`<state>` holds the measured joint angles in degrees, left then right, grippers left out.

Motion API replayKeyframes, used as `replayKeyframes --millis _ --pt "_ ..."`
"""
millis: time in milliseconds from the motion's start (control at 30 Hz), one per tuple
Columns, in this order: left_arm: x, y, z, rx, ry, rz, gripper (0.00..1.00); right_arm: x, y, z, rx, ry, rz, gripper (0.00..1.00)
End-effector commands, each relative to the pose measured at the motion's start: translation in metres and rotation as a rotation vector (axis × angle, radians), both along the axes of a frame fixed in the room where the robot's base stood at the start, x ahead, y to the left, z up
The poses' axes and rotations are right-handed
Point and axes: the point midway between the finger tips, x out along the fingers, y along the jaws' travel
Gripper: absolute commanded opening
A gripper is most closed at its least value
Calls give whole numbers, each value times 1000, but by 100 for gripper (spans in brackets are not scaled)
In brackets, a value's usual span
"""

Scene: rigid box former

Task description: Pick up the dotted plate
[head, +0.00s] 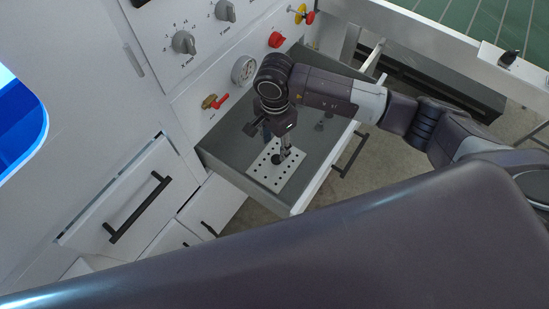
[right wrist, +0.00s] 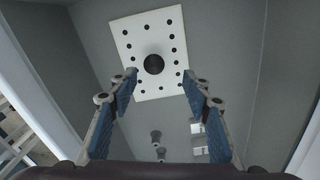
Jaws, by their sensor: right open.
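The dotted plate (head: 290,178) is a white rectangle with black dots along its edges and a larger black disc in its middle. It lies in the open grey drawer (head: 238,166), toward the drawer's front left. My right gripper (head: 281,147) is over the plate, fingers pointing down. In the right wrist view the plate (right wrist: 128,40) is ahead of the two blue-padded fingertips (right wrist: 164,82), which are apart with nothing between them. The fingers partly cover the plate in the head view. I cannot tell the exact gap to it. My left gripper is not in view.
Small light blocks (right wrist: 198,135) and dark round pieces (right wrist: 156,137) are also in the drawer. Drawer walls stand close around my right gripper. The panel above carries a gauge (head: 244,70) and a red-handled valve (head: 216,101). A closed drawer with a black handle (head: 138,207) is at left.

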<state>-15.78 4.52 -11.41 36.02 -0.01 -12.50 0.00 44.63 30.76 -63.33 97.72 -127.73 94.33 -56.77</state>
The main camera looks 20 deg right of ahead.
Motion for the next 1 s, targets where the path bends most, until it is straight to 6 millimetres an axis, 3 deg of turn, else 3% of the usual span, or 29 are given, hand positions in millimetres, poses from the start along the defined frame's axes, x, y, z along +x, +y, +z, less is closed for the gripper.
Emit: replayKeyframes --millis 67,333,500,700,1000 --pt "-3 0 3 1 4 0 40 -2 0 -8 2 4 -2 45" --pt "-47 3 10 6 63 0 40 -6 -5 -46 3 6 -2 45" --pt "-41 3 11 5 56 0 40 -5 -5 -60 4 3 0 45" --pt "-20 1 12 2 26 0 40 -5 -5 -61 5 1 0 45" --pt "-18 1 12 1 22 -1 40 -5 -5 -61 5 1 -1 14"
